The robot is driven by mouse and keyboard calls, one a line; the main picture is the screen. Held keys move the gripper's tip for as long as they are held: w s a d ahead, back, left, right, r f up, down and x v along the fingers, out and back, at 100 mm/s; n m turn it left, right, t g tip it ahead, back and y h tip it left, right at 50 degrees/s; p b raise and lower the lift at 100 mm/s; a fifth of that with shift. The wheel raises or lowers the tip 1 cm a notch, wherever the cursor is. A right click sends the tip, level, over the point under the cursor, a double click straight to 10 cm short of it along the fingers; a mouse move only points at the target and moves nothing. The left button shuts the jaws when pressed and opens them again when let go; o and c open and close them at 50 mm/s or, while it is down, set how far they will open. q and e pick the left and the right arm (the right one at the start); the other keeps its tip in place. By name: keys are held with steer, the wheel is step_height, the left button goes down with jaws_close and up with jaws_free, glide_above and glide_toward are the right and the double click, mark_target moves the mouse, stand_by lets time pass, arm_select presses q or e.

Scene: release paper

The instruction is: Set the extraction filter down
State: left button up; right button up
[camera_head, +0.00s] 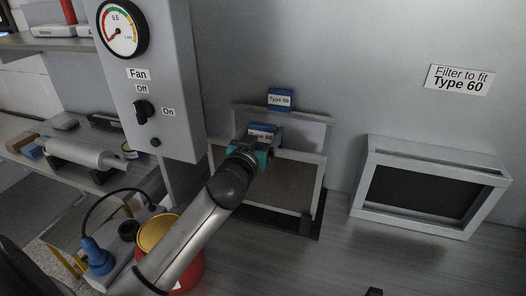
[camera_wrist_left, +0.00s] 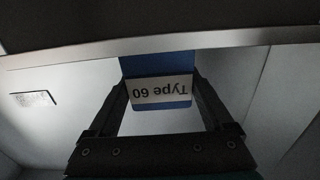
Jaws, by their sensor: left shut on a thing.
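The extraction filter (camera_head: 285,183) is a light-framed panel with a dark grey face, standing roughly upright at the back of the bench. My left gripper (camera_head: 262,138) is shut on its blue tab, labelled "Type 60", at the top edge. The tab (camera_wrist_left: 157,66) also shows in the left wrist view, upside down between the fingers of the gripper (camera_wrist_left: 160,88). The filter's lower edge is close to a dark base (camera_head: 262,222); I cannot tell whether they touch. My right gripper is not in view.
A second frame with a blue "Type 60" tab (camera_head: 279,99) stands just behind. A fan control box (camera_head: 172,60) and a red can (camera_head: 190,268) are left.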

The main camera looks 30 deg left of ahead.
arm_select(q)
steer(key=shift+f+b, duration=0.6)
steer(key=shift+f, duration=1.6)
steer(key=shift+f, duration=0.15)
steer(key=o, duration=1.5)
steer(key=shift+s, duration=0.1)
steer(key=v, duration=1.1)
steer(key=shift+s+d, duration=0.2)
steer(key=shift+s, duration=0.2)
